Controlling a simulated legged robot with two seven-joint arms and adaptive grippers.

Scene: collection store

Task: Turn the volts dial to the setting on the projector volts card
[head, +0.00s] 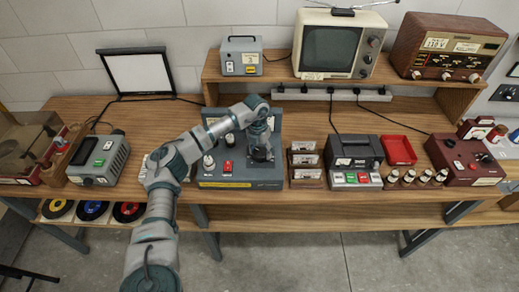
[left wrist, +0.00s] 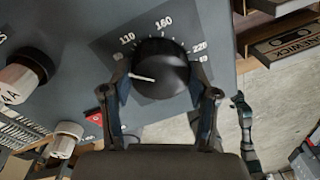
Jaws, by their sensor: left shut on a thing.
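The volts dial (left wrist: 165,68) is a round black knob with a white pointer line, on a grey panel with a scale marked 110, 160, 220 and a partly hidden value. My left gripper (left wrist: 163,88) is shut on the dial, one finger on each side. In the head view my left gripper (head: 260,152) is over the right part of the grey control unit (head: 240,184) and hides the dial.
A white knob (left wrist: 22,78) and a red switch (left wrist: 95,117) are left of the dial. A cassette rack (head: 305,165) and a tape recorder (head: 354,158) stand right of the unit.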

